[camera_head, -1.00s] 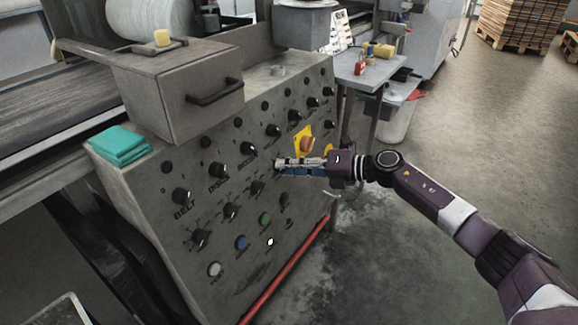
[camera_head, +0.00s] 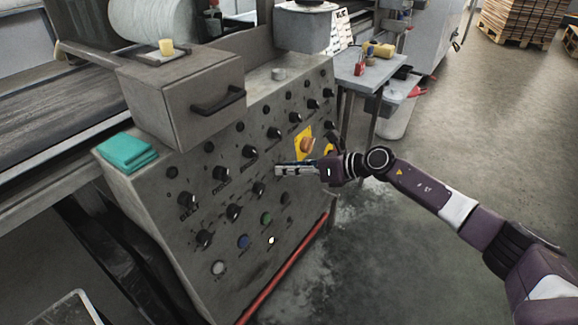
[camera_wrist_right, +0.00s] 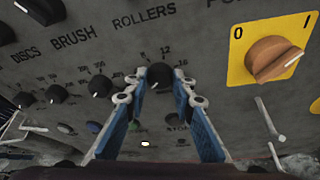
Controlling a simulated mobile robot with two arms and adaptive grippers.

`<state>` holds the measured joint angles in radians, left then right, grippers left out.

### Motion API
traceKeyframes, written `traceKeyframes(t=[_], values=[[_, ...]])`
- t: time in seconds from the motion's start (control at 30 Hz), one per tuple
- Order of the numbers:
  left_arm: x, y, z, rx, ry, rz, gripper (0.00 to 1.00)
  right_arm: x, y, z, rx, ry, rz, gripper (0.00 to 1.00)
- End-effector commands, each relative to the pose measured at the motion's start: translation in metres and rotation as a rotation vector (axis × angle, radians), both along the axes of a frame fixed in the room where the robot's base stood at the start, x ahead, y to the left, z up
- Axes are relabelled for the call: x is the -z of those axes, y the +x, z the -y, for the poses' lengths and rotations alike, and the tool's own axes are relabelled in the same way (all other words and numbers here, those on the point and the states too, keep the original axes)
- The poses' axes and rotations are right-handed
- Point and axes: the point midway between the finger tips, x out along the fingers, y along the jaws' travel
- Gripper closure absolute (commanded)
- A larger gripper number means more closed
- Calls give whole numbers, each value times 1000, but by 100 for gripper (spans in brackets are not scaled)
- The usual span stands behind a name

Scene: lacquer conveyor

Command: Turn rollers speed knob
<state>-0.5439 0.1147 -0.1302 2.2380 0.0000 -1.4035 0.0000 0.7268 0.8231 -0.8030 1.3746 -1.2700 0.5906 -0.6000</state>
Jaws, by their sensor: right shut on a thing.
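The rollers speed knob (camera_wrist_right: 160,76) is a dark round knob in the right wrist view. It sits on the grey control panel (camera_head: 215,265) below the printed word ROLLERS, with scale numbers around it. My right gripper (camera_wrist_right: 160,80) has its two blue-padded fingers on either side of this knob, shut on it. In the head view the right gripper (camera_head: 279,171) reaches the panel from the right, and its fingertips hide the knob. My left gripper is not in view.
A yellow plate with an orange rotary switch (camera_wrist_right: 272,58) is just right of the gripper. Several black knobs, a blue button (camera_head: 243,242) and a green button (camera_head: 266,218) surround it. A teal cloth (camera_head: 127,152) lies on the panel's left top.

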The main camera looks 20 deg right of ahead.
Motion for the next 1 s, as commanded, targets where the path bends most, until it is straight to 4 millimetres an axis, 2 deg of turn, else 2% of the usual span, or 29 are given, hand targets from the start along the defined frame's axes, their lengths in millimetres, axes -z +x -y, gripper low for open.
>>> traceKeyframes(t=[0.2,0.6,0.63,0.7,0.77,1.0], values=[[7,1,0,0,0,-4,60,2,-1,0,-8,-30,19,100],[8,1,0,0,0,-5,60,2,-1,0,-8,-33,21,100],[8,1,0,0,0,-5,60,2,-1,0,-8,-32,21,74],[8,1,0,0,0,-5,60,2,-1,0,-8,-31,21,66],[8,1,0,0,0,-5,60,1,-1,0,-8,-31,21,59],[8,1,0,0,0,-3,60,1,0,0,-7,-30,22,59]])
